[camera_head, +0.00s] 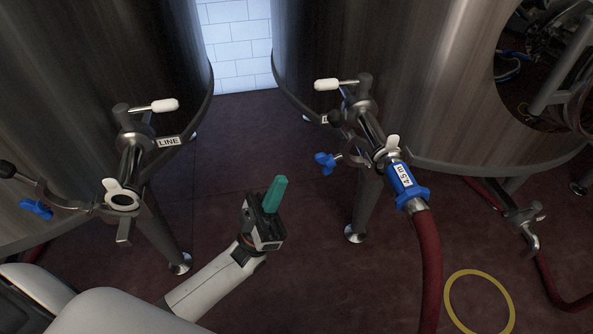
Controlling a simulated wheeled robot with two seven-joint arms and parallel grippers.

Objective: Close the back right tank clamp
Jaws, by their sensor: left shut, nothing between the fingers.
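The tank at the right (400,60) has a steel outlet pipe (370,125) low on its front. A clamp with a pale tab (393,143) sits at the pipe's end, where a blue hose fitting (404,184) labelled 4.5 m meets it. I cannot tell whether this clamp is open or shut. My left gripper (274,194) has teal fingers pressed together with nothing between them. It is above the floor between the two tanks, left of the clamp and apart from it. My right gripper is not in view.
A red hose (430,260) hangs from the blue fitting. A blue-handled valve (325,163) juts out left of the clamp. A yellow ring (479,272) lies on the floor. Tank legs stand either side of my gripper.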

